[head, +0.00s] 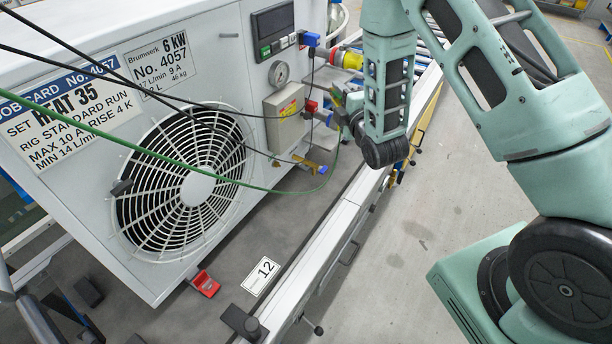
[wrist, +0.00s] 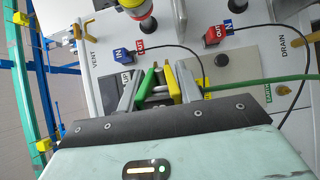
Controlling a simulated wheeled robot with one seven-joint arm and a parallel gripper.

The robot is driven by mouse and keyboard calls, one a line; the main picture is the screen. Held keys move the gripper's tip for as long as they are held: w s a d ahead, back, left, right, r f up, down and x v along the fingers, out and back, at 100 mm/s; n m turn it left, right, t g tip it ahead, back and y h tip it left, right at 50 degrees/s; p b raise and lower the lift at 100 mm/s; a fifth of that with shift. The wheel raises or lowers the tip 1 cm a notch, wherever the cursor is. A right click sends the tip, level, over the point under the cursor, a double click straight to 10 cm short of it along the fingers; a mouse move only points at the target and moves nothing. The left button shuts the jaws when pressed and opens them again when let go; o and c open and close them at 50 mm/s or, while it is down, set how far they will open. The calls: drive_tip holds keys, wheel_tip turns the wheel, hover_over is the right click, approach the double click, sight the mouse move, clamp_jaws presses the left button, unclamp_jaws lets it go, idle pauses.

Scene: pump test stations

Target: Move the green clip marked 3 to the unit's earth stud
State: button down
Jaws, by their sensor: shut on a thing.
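My gripper (wrist: 158,88) is shut on a green clip (wrist: 146,80), whose green and yellow parts show between the fingers in the wrist view. In the head view my gripper (head: 345,108) is beside the unit's right end, with a bit of the clip (head: 337,96) showing. The clip's number cannot be read. A green cable (wrist: 262,80) runs from it to the right. The earth stud (wrist: 283,91), small and brass-coloured by a green label, is right of my gripper in the wrist view, apart from the clip. I cannot make it out in the head view.
The white unit (head: 60,190) has a fan grille and gauge. Blue (wrist: 122,55) and red (wrist: 217,36) blocks with black cables, and yellow levers (wrist: 314,37), stand out from its panel. Black cables (head: 150,92) cross the front. A grey rail (head: 335,220) runs alongside.

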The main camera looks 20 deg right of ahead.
drive_tip(key=w+a+f+n+y+b, duration=0.1)
drive_tip(key=a+f+n+y+b, duration=0.15)
drive_tip(key=f+b, duration=0.65)
drive_tip(key=w+a+f+n+y+b, duration=0.1)
drive_tip(key=a+f+y+b, duration=0.3)
drive_tip(key=b, duration=0.8)
drive_tip(key=n+g+y+b, duration=0.3)
drive_tip(key=n+y+b, duration=0.1)
drive_tip(key=b, duration=1.7)
approach(278, 165)
drive_tip(key=shift+d, duration=0.25)
drive_tip(key=shift+r, duration=0.15)
drive_tip(key=shift+p+x, duration=0.9)
drive_tip(key=shift+x, duration=2)
drive_tip(key=shift+s+a+y+b, duration=0.1)
drive_tip(key=shift+y+b, duration=0.15)
drive_tip(key=shift+b, duration=1.05)
drive_tip(key=shift+w+a, duration=0.3)
drive_tip(key=shift+w, duration=0.1)
drive_tip(key=c, duration=0.9)
unclamp_jaws()
